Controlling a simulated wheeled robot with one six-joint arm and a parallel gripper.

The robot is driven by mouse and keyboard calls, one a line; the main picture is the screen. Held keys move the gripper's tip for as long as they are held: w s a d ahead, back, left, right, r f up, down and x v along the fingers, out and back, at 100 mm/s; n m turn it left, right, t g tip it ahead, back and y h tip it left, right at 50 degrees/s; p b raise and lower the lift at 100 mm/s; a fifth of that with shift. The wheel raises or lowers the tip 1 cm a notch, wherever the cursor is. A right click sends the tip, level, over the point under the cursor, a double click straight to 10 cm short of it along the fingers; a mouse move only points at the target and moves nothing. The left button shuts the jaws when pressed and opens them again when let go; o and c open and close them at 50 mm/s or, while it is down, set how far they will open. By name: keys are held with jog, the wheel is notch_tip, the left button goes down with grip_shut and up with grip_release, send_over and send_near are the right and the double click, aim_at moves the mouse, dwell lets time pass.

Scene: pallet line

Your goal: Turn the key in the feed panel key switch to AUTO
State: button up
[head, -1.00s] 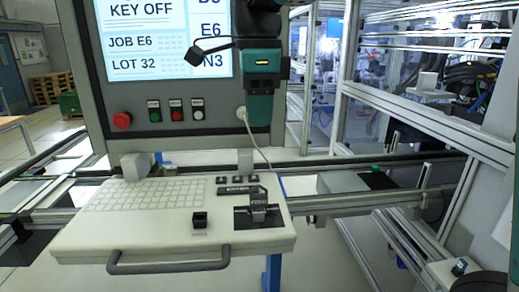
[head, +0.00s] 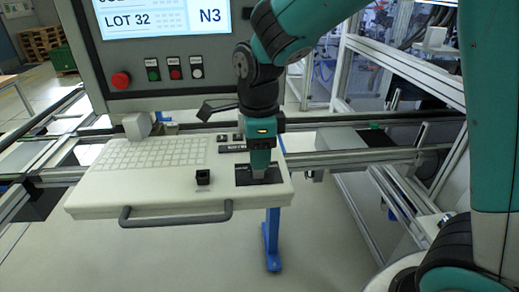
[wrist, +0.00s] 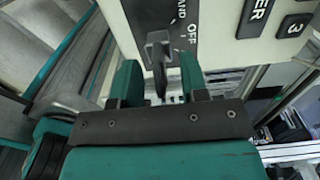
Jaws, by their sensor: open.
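The key switch plate (head: 243,174) is a dark plate at the right end of the pale console. In the head view, my gripper (head: 262,178) points down over the plate and hides the key.
The console also carries a keyboard (head: 150,155), a small black block (head: 203,177) left of the plate and a front handle (head: 175,221). Behind stands the screen panel (head: 165,18) with a red button (head: 121,80). Rails (head: 345,157) run to the right.

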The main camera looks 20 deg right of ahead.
jog(key=shift+f, duration=0.4)
jog(key=shift+c, duration=0.4)
grip_shut()
jog(key=m+p, duration=0.1)
jog(key=m, duration=0.3)
jog(key=shift+r, duration=0.1)
jog(key=m, duration=0.4)
jog(key=shift+m, duration=0.4)
jog(key=o, duration=0.5)
grip_release()
jog(key=shift+o, duration=0.2)
